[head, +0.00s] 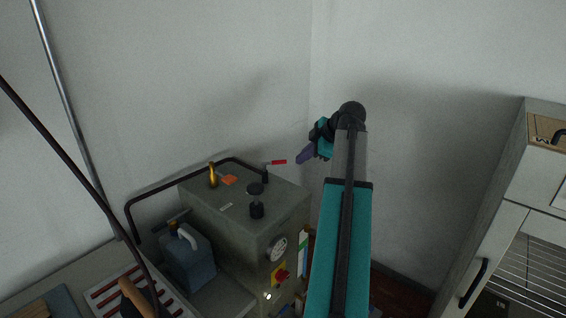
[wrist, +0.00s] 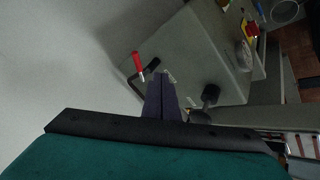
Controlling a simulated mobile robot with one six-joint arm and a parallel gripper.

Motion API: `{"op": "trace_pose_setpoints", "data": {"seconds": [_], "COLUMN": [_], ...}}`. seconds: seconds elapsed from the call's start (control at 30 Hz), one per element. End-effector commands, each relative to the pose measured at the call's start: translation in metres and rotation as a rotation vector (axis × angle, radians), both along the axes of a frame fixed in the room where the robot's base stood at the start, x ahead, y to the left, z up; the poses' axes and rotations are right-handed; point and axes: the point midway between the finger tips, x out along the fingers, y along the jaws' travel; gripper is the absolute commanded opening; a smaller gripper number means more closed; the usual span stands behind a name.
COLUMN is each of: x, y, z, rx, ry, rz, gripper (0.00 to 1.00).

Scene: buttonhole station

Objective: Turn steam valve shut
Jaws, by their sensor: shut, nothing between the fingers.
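A grey boiler box (head: 225,225) stands against the wall. On its top at the back right is a small valve with a red lever handle (head: 276,162), the likely steam valve. The red handle points right in the head view and also shows in the wrist view (wrist: 137,62), left of my fingers. My gripper (head: 301,157) has purple fingers, shut and empty, also seen in the wrist view (wrist: 160,85). In the head view it is just right of the red handle's end. I cannot tell whether they touch.
A black knob (head: 256,191), a brass fitting (head: 213,175) and an orange piece (head: 229,180) are on the box top. A black rail (head: 165,182) runs along its back left. A blue-grey jug (head: 188,257) stands left. A white cabinet (head: 495,220) is at right.

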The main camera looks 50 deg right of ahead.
Motion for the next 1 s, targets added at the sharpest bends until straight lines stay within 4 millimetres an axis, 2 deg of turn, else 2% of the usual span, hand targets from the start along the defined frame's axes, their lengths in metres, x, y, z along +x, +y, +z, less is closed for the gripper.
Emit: {"op": "trace_pose_setpoints", "data": {"seconds": [0.37, 1.0], "x": [0.012, 0.055], "y": [0.008, 0.011], "z": [-0.006, -0.056], "rx": [0.001, 0.002], "ry": [0.000, 0.000], "rz": [0.013, 0.014], "gripper": [0.00, 0.00]}}
